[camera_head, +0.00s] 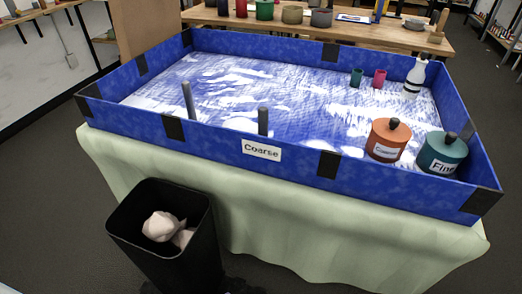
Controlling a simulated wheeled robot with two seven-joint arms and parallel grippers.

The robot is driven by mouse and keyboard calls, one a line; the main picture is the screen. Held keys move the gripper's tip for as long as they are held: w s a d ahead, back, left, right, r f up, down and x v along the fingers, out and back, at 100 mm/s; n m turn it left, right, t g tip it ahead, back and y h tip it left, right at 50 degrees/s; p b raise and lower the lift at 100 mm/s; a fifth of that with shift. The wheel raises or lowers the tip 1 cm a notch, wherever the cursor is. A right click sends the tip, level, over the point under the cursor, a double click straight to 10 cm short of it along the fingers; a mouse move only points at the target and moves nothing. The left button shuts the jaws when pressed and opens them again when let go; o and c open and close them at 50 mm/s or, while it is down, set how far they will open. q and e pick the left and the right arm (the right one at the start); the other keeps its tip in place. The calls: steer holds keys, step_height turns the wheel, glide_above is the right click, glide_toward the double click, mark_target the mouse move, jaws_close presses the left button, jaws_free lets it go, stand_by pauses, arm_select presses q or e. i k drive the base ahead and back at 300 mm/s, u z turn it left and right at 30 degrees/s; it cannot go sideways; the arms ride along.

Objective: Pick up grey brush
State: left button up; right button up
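No thing in the head view is clearly recognisable as a grey brush. Two upright dark grey rods stand inside the blue tray's near side: a left rod (188,101) and a right rod (263,121). Their lower ends are hidden behind the tray's front wall, so I cannot tell whether either is a brush handle. The blue tray (215,142) has a white-streaked floor and a "Coarse" label (261,150) on its front. Neither of my grippers is in view.
An orange lidded pot (387,141), a teal pot labelled "Fine" (441,154), a white bottle (414,78) and small green (356,77) and red (379,78) cups stand in the tray's right part. A black bin (185,262) stands in front. A wooden table (385,38) is behind.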

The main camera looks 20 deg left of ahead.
mark_target(263, 112)
steer(key=u, duration=1.75)
steer(key=k, duration=0.9)
steer(key=z, duration=1.85)
steer(key=i, duration=0.5)
steer(key=u, duration=0.1)
